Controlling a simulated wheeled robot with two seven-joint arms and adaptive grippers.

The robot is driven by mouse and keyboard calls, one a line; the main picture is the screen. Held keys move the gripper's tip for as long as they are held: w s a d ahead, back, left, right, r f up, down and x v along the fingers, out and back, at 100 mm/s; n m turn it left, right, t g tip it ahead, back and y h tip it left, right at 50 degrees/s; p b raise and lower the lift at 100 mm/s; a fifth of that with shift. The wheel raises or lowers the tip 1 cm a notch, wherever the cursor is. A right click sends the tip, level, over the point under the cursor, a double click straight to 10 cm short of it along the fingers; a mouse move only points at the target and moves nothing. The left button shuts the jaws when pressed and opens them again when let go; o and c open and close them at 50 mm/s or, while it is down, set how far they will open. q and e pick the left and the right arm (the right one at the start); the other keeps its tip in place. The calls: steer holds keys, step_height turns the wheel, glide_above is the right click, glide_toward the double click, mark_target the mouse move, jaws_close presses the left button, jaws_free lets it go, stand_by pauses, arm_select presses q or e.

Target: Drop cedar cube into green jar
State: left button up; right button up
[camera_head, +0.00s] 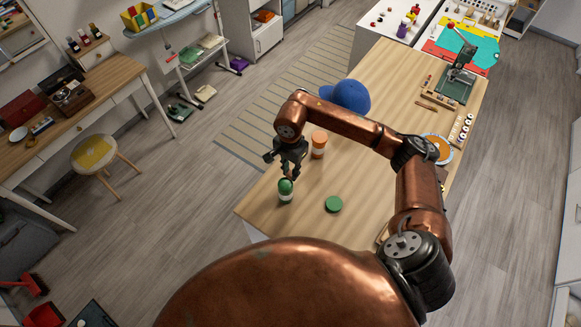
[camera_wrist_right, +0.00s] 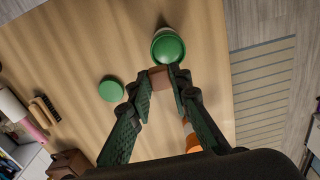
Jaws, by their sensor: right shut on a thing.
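The green jar (camera_head: 286,190) stands near the front left of the wooden table, with a pale lower body and a rounded green top. It also shows in the right wrist view (camera_wrist_right: 168,47), just beyond my fingertips. My right gripper (camera_head: 290,174) is pointed down, just above and behind the jar. In the right wrist view, its fingertips (camera_wrist_right: 161,76) are shut on a small brown block, the cedar cube (camera_wrist_right: 160,78). The cube appears close to the jar's near rim; the height gap is unclear. My left gripper is not in view.
A flat green disc (camera_head: 333,204), like a lid, lies right of the jar. An orange and white container (camera_head: 318,146) stands behind the gripper, with a blue cap (camera_head: 347,96) beyond it. The table (camera_head: 268,212) is bare around the jar; its left edge is close.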

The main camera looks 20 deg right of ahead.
mark_target(290, 173)
steer(key=shift+f, duration=0.35)
steer(key=o, duration=0.8)
steer(key=shift+c, duration=0.2)
step_height(290, 173, up, 12)
stand_by(0.5)
